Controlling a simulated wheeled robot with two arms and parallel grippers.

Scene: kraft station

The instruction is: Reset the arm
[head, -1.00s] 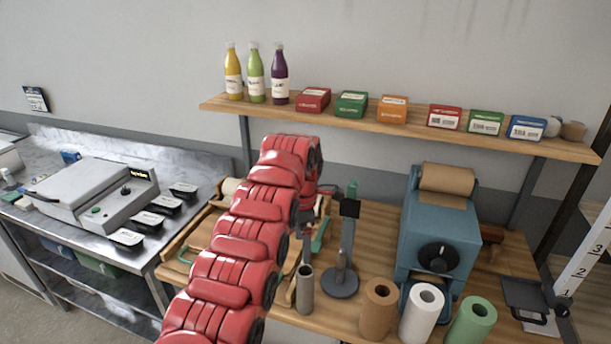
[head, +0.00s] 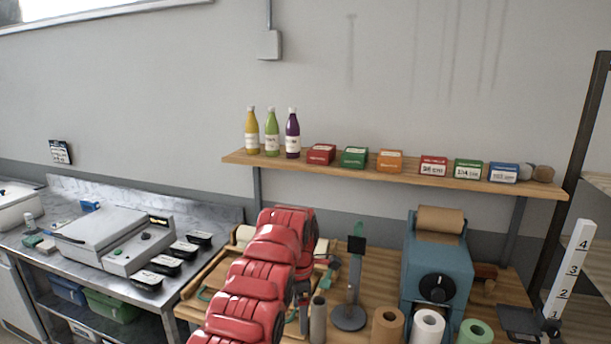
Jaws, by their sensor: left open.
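My left arm (head: 255,285) is a chain of red links that rises from the bottom edge and reaches over the wooden bench (head: 385,290). My left gripper (head: 303,302) shows only in part, as a dark piece beyond the right side of the red links, above the bench. It is open, and I see nothing held in it. Much of it is hidden behind the arm. My right gripper is not in the view.
A grey cylinder (head: 318,320) and a metal stand (head: 349,317) are close to the gripper's right. A blue dispenser (head: 437,265) and brown (head: 387,326), white (head: 428,328) and green (head: 474,333) rolls stand further right. A shelf (head: 400,176) with bottles and boxes hangs above.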

